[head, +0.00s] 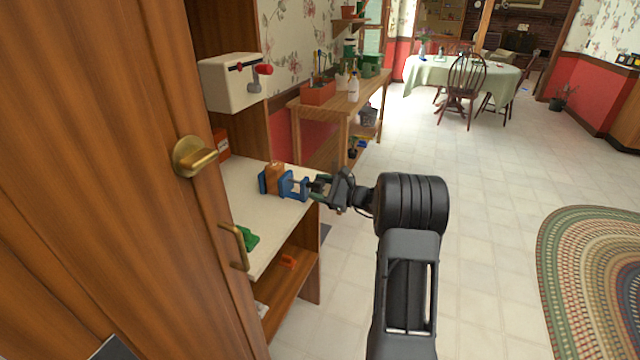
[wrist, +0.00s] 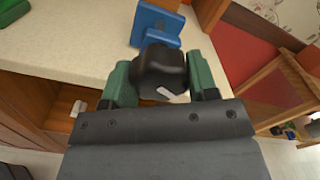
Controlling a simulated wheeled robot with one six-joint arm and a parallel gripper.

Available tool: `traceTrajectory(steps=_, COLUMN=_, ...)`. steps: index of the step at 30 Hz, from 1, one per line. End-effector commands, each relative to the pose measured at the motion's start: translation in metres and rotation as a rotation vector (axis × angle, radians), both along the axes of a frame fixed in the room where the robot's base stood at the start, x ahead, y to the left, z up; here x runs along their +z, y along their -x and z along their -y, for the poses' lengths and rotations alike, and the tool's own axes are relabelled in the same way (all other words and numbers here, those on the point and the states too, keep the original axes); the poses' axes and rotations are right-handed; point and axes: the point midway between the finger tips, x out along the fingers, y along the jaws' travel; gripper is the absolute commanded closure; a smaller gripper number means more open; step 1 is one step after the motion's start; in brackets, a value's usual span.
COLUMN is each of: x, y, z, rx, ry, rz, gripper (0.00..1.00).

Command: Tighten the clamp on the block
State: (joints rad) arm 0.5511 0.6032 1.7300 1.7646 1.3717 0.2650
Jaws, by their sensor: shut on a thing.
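The blue clamp (head: 300,188) sits near the edge of the white counter, its frame around an orange-brown wooden block (head: 275,177). The clamp also shows in the wrist view (wrist: 155,22), with a black knob (wrist: 160,68) on its near end. My gripper (head: 320,186) reaches the clamp from the right. In the wrist view its two green fingers (wrist: 160,82) lie on either side of the knob and are shut on it. A white mark shows on the knob. The block is mostly out of the wrist view, and I cannot tell whether the clamp's jaw touches it.
The white counter (head: 248,207) has a green object (head: 249,238) at its near end. A wooden cabinet door (head: 90,150) with a brass handle stands close on the left. A white box with a red knob (head: 232,82) hangs above. Open floor lies to the right.

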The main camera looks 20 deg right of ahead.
Motion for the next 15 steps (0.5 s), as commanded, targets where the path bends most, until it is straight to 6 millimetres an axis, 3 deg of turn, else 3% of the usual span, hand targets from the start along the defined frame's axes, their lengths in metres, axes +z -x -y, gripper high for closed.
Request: traceTrajectory(steps=15, x=0.0002, y=-0.0003, z=0.0004, rx=-0.002, ry=-0.049, rz=-0.045, gripper=0.70)
